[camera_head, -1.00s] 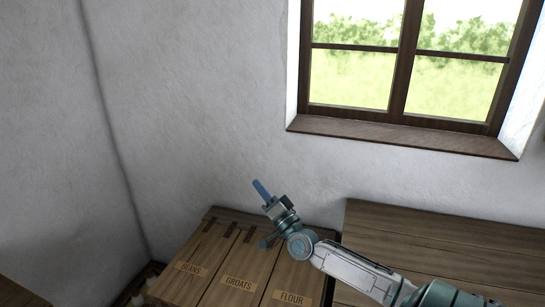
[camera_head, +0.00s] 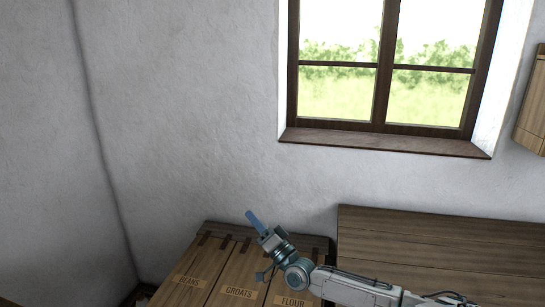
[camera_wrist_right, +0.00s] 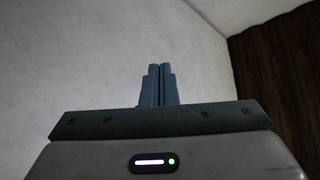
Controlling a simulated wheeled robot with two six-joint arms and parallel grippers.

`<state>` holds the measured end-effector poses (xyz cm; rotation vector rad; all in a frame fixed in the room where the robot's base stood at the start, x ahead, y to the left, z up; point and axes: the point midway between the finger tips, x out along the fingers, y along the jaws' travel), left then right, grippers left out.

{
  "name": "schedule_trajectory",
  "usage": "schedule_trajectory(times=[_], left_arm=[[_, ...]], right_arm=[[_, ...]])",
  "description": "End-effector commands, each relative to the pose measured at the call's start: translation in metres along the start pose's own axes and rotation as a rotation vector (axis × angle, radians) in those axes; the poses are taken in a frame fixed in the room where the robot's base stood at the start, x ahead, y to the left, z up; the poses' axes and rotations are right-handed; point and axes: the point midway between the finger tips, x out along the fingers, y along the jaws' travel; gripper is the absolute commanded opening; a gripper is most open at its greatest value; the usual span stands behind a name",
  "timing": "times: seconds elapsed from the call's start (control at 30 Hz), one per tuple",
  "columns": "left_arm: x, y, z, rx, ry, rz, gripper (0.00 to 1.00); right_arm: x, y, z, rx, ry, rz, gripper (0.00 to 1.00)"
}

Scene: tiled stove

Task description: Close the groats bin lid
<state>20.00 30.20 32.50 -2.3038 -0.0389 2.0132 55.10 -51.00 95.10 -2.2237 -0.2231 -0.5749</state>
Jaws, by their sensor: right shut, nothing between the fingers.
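The groats bin lid (camera_head: 232,282) is the middle one of three wooden lids on a chest in the lower part of the head view. It carries a label reading GROATS and appears to lie flat, level with the lids beside it. My right gripper (camera_head: 251,215) is over the back of the chest, in front of the white wall, apart from the groats lid. Its fingers are shut and empty, and they also show closed together in the right wrist view (camera_wrist_right: 160,84). The front edge of the lid is cut off by the frame. My left gripper is not in view.
The beans lid (camera_head: 190,270) lies left of the groats lid and the flour lid (camera_head: 290,301) right of it. A wooden bench or chest (camera_head: 440,245) stands to the right under the window (camera_head: 380,75). A wooden cabinet (camera_head: 533,110) hangs at the right edge.

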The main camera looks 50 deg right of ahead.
Motion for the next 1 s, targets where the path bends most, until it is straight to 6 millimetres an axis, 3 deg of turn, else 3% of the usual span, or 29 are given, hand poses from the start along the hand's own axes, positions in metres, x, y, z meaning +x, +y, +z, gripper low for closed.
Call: schedule_trajectory(times=[0.53, 0.77, 1.0], left_arm=[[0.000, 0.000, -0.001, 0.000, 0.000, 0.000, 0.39], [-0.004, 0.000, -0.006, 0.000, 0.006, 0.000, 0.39], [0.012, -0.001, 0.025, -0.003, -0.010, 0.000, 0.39]], right_arm=[[-0.005, 0.001, 0.000, 0.000, -0.002, 0.001, 0.00], [-0.035, 0.000, 0.000, -0.001, -0.006, 0.003, 0.00], [-0.066, -0.015, -0.013, -0.002, -0.006, 0.003, 0.00]])
